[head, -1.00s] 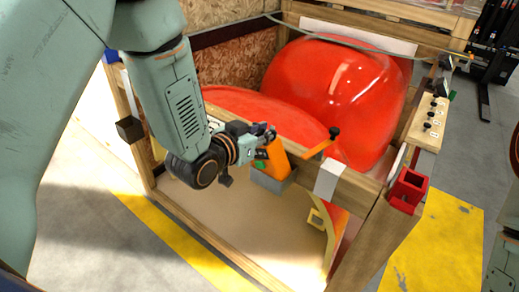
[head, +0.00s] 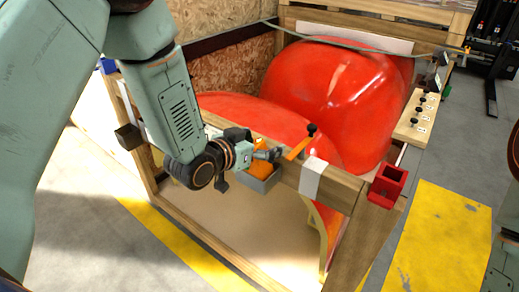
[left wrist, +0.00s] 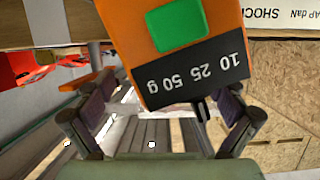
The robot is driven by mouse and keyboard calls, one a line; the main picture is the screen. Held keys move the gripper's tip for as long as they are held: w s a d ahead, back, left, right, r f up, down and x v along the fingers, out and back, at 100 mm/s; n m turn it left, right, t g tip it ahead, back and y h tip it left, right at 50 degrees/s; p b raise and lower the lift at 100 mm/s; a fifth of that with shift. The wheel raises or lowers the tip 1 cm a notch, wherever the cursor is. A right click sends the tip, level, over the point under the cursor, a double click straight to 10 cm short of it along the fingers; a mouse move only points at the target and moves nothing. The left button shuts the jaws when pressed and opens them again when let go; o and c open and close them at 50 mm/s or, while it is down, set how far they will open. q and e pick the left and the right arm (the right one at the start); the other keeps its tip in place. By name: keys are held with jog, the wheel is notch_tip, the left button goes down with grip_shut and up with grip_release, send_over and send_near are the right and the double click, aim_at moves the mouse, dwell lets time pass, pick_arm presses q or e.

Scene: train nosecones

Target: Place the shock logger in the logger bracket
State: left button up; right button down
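The shock logger (head: 259,143) is an orange block, partly hidden behind my left gripper (head: 274,155) in the head view. In the left wrist view the logger (left wrist: 190,50) shows a green button and a black band with figures, and looks tilted. The logger bracket (head: 259,183) is a grey open box on the front of the wooden beam, just below the logger. I cannot tell how far the logger is inside it. The fingers of my left gripper (left wrist: 165,105) stand wide apart, with the logger close beyond them.
A wooden crate beam (head: 335,186) carries a white strap (head: 312,178) and an orange lever with a black knob (head: 311,130). A red socket (head: 387,185) sits at the crate corner. Red nosecones (head: 335,95) fill the crate behind. Yellow floor stripes lie around it.

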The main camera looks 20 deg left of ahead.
pick_arm(q)
jog(key=f, duration=0.1)
jog(key=s+f, duration=0.1)
jog(key=a+f, duration=0.1)
jog(key=shift+s+g, duration=0.25)
jog(key=shift+g, duration=0.15)
jog(key=shift+d+r, duration=0.2)
jog(key=shift+d, duration=0.4)
jog(key=shift+s, duration=0.15)
jog(key=shift+s+a+r, duration=0.1)
jog(key=shift+s+a, duration=0.1)
jog(key=shift+a, duration=0.2)
jog(key=shift+s+a+r, duration=0.15)
jog(key=shift+s, duration=0.15)
jog(key=p+v, duration=0.2)
jog(key=v, duration=0.8)
jog(key=shift+r, duration=0.4)
pick_arm(e)
notch_tip(320, 180, up, 2)
jog(key=shift+a+r, duration=0.1)
jog(key=shift+w, duration=0.15)
